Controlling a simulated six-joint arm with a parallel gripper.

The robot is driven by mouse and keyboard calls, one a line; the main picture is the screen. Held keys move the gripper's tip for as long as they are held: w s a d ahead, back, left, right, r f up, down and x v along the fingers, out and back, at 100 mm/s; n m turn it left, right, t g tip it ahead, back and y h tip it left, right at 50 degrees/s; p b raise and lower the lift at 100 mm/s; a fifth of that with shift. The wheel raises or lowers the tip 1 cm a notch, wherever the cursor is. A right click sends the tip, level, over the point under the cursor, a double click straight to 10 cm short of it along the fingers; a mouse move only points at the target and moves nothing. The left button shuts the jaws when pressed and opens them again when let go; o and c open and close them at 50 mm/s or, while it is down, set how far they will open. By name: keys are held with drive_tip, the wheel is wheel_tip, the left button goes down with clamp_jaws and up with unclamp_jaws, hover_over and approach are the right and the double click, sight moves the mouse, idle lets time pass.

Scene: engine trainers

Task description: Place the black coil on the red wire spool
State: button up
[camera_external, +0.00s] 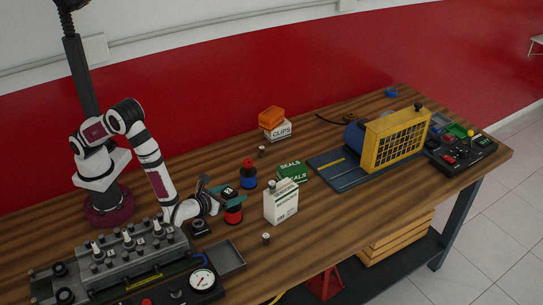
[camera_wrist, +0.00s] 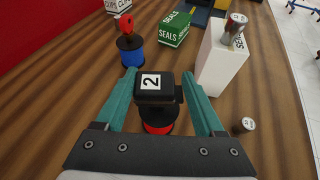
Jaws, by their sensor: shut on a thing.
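The black coil (camera_wrist: 150,97), a small block with a white label reading 2, sits between the teal fingertips of my gripper (camera_wrist: 159,78), which is shut on it. The coil also shows in the external view (camera_external: 229,191). The red wire spool (camera_wrist: 158,128) is directly below the coil in the wrist view, partly hidden by it. In the external view the red wire spool (camera_external: 233,215) stands upright on the bench under the coil. I cannot tell whether the coil touches the spool.
A blue spool (camera_wrist: 132,56) with a red piece on top stands beyond. A green SEALS box (camera_wrist: 174,30) and a white container (camera_wrist: 222,60) are near, the container close to my right finger. A small metal cylinder (camera_wrist: 244,125) and a grey tray (camera_external: 230,258) are nearby.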

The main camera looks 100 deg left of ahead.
drive_tip(key=shift+f, duration=0.1)
drive_tip(key=o, duration=1.5)
